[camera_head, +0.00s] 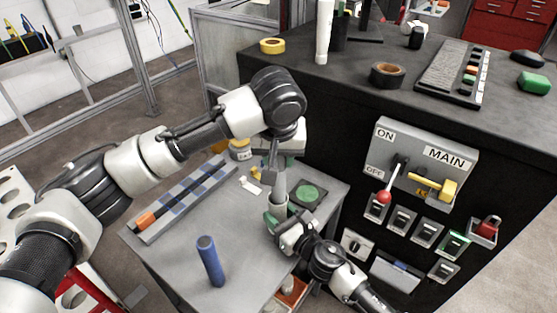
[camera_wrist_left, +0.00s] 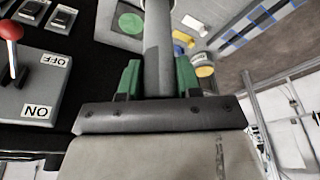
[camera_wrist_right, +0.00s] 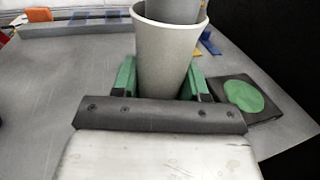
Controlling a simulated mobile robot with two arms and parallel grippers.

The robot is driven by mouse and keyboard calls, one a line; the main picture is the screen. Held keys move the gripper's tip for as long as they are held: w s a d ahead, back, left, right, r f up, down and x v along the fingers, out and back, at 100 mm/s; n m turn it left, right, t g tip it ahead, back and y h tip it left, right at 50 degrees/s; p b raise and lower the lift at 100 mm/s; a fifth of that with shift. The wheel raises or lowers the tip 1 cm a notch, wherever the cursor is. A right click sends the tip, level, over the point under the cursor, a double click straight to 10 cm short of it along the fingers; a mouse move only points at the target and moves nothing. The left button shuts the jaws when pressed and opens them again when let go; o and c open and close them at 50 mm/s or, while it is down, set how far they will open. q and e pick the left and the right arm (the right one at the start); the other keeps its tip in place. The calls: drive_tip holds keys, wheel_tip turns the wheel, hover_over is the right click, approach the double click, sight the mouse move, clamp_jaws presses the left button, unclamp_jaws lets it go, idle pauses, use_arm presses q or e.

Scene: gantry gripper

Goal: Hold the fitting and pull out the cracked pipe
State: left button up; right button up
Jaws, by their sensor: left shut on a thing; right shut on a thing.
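The fitting (camera_head: 278,205) is a pale grey tapered cup standing over the small grey table; it fills the middle of the right wrist view (camera_wrist_right: 165,65). The pipe (camera_head: 279,183) is a darker grey cylinder with its lower end inside the fitting's mouth; no crack can be made out. My left gripper (camera_head: 274,158) is above and shut on the pipe, which runs between its green pads in the left wrist view (camera_wrist_left: 158,50). My right gripper (camera_head: 277,222) is low and shut on the fitting's sides. The depth of the pipe inside the fitting is hidden.
A blue cylinder (camera_head: 210,261) stands on the table's front left. A dark square pad with a green disc (camera_head: 307,194) lies right of the fitting. A long checkered strip (camera_head: 185,199) lies along the left edge. The black cabinet with the switch panel (camera_head: 423,165) rises close on the right.

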use_arm(q)
drive_tip(key=shift+r, duration=0.3)
drive_tip(key=shift+r, duration=1.4)
drive_tip(key=shift+r, duration=1.5)
use_arm(e)
drive_tip(key=o, duration=1)
drive_tip(key=shift+s+d, duration=0.1)
